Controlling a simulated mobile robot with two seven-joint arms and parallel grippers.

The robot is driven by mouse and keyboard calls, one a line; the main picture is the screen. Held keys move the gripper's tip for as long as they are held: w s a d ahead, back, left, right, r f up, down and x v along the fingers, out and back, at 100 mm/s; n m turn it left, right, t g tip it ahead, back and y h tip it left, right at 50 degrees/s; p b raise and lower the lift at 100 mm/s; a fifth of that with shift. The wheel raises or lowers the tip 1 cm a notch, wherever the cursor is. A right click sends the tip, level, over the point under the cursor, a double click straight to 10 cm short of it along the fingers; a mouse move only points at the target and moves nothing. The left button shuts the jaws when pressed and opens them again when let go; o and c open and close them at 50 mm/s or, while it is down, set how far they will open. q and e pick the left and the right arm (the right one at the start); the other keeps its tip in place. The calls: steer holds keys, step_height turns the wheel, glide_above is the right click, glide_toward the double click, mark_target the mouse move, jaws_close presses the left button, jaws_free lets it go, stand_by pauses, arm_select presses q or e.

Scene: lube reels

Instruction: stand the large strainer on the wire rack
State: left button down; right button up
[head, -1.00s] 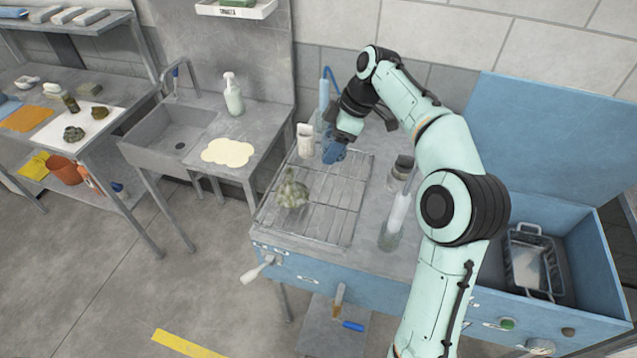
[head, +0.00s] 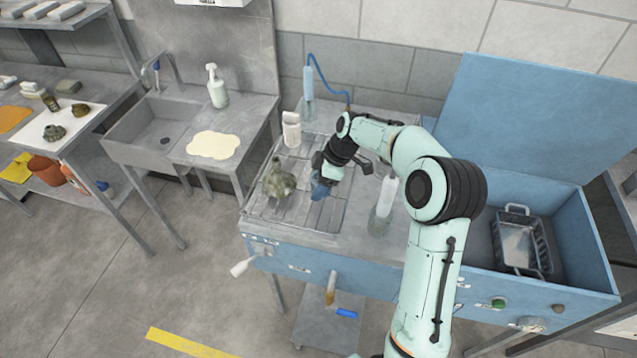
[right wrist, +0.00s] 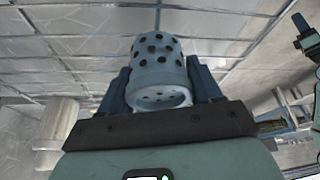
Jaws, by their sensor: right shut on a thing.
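The large strainer (right wrist: 158,68) is a pale blue-grey cylinder full of round holes, seen in the right wrist view. My right gripper (right wrist: 160,92) is shut on it, with one dark blue finger on each side. In the head view my right gripper (head: 320,190) points down over the right part of the wire rack (head: 297,238). The strainer is hard to tell from the blue fingers there, and I cannot tell whether it touches the rack.
A lumpy greenish-grey part (head: 279,180) sits on the rack's left side. A white cylinder (head: 291,130) stands behind it. A clear upright bottle-like thing (head: 384,205) stands right of the rack. The rack's front is bare.

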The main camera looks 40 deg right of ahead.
steer(key=shift+f, duration=0.15)
steer(key=shift+f, duration=0.15)
steer(key=o, duration=1.3)
steer(key=v, duration=1.2)
steer(key=shift+r+p, duration=0.25)
steer(key=shift+p, duration=0.05)
steer(key=shift+a+f, duration=0.1)
